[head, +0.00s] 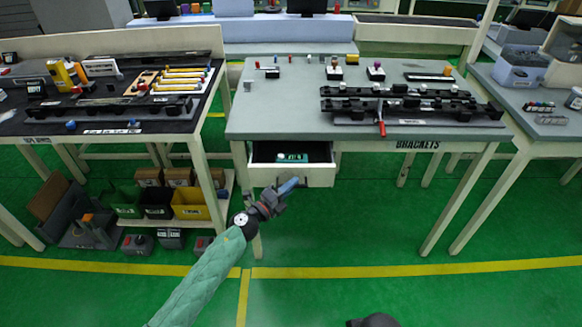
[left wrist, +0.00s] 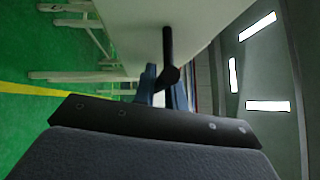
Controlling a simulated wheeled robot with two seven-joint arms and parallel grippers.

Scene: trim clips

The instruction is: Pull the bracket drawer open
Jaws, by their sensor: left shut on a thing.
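The bracket drawer (head: 318,177) hangs under the grey table marked BRACKETS and stands partly open, its pale front pulled out from the table edge. Its dark inside shows, with a green item (head: 292,158) and a small white piece on it. My left gripper (head: 290,186) is at the drawer's front, its blue fingers shut on the handle. In the left wrist view the dark handle bar (left wrist: 168,50) runs between the blue fingers, against a pale surface. The handle is hidden by the gripper in the head view.
The brackets table (head: 260,118) carries black rails, a red-handled clamp (head: 381,128) and several small parts. Another bench with bins below stands at left, and a table with a blue-grey bin (head: 520,68) at right. The green floor in front of the drawer is clear.

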